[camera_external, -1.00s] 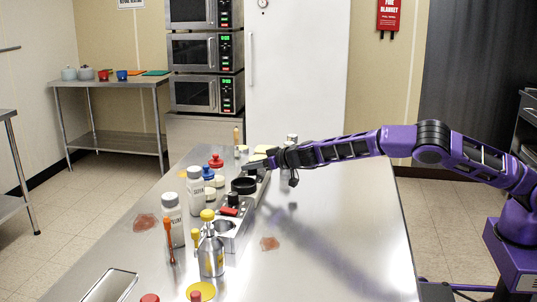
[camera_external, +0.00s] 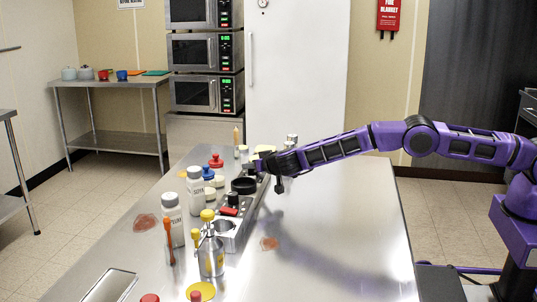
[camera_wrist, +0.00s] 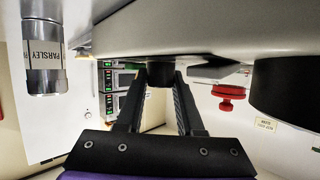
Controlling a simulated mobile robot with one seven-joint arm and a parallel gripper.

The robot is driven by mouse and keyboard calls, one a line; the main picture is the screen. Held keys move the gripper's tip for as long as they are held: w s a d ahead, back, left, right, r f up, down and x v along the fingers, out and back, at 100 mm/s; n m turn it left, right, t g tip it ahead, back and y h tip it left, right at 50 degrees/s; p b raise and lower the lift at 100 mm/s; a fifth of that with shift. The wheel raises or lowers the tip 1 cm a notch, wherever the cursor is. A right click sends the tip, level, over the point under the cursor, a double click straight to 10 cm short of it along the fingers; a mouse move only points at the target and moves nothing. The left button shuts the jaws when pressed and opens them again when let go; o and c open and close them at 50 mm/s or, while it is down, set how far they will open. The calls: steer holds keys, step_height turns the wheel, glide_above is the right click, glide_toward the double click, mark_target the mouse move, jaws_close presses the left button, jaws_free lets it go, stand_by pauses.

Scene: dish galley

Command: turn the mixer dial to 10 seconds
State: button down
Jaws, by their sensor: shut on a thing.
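The dial (camera_wrist: 160,73) is a short black knob under the edge of a pale grey body, the mixer (camera_wrist: 190,40), in the wrist view. My gripper (camera_wrist: 160,80) is shut on the dial, one black finger on each side of it. No scale or pointer on the dial is readable, so its setting cannot be told. In the external view my gripper (camera_external: 266,166) is at the far end of the row of things on the steel table, and it hides the dial there.
Left of my gripper stand bottles (camera_external: 195,185), a blue-topped one (camera_external: 208,173) and a red-topped one (camera_external: 216,161). A black round cup (camera_external: 244,185) is close in front. A parsley jar (camera_wrist: 45,55) shows in the wrist view. The table's right side (camera_external: 345,220) is clear.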

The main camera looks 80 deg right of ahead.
stand_by(0.4)
steer(key=c, duration=0.5)
jaws_free()
steer(key=shift+f, duration=0.1)
steer(key=shift+c, duration=0.2)
steer(key=shift+s+a+r, duration=0.2)
steer(key=shift+a+r, duration=0.1)
steer(key=shift+a, duration=0.05)
steer(key=v, duration=1.6)
steer(key=shift+s+a+p, duration=0.15)
steer(key=shift+a+p, duration=0.05)
steer(key=shift+p, duration=0.1)
steer(key=shift+r, duration=0.1)
